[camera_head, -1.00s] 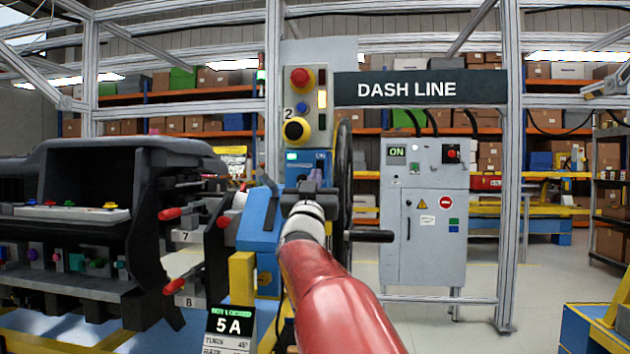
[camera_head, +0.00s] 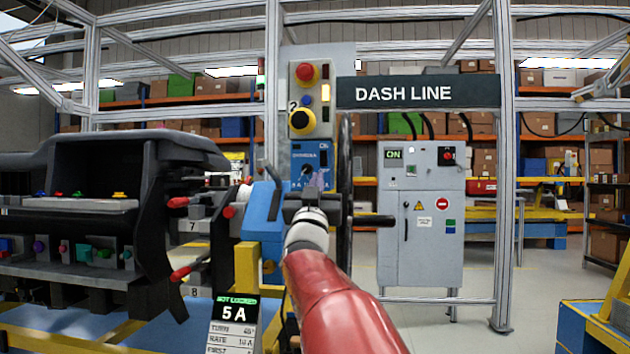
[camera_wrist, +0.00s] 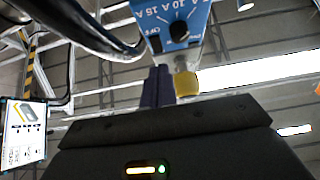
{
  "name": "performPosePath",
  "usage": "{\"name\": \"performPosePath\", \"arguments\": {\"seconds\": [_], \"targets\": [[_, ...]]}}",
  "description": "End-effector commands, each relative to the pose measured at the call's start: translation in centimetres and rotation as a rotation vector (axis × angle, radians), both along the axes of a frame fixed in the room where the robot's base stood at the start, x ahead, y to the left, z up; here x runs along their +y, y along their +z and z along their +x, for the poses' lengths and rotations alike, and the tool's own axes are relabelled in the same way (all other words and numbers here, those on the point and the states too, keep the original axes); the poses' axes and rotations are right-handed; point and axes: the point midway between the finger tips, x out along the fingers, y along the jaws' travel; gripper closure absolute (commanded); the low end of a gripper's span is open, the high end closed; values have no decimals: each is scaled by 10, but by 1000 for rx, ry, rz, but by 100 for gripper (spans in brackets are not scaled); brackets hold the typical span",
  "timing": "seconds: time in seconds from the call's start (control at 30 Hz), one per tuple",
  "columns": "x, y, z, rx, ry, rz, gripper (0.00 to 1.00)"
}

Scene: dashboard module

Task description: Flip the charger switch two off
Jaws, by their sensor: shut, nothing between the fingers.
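The blue charger box (camera_head: 297,160) stands below the control panel in the head view, partly hidden behind my gripper. Its blue face (camera_wrist: 160,14) shows at the top of the wrist view, with current markings, an "OFF" mark and a black round knob (camera_wrist: 180,30). A small metal stub (camera_wrist: 182,63) shows just below that face; I cannot tell whether it is a switch lever. My gripper (camera_head: 316,182) is shut and empty, close in front of the charger's lower part. Its dark fingers (camera_wrist: 157,86) point at the face in the wrist view. Contact and the switch's position cannot be told.
A control panel marked 2 (camera_head: 324,92) has a red button and a yellow-collared black knob. The black dashboard module (camera_head: 186,150) stands left, with red-handled clamps. A blue part (camera_head: 263,215) and yellow post (camera_head: 246,270) are close left. A grey cabinet (camera_head: 448,255) stands behind.

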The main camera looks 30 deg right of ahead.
Motion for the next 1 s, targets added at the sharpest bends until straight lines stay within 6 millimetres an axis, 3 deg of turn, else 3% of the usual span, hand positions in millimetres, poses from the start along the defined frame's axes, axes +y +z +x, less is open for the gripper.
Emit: {"name": "performPosePath", "arguments": {"seconds": [0.2,0.4,1.0], "targets": [[14,-35,-20,-1,2,1,100],[22,-55,-32,-1,1,0,100],[24,-59,-34,-1,1,0,100]]}}
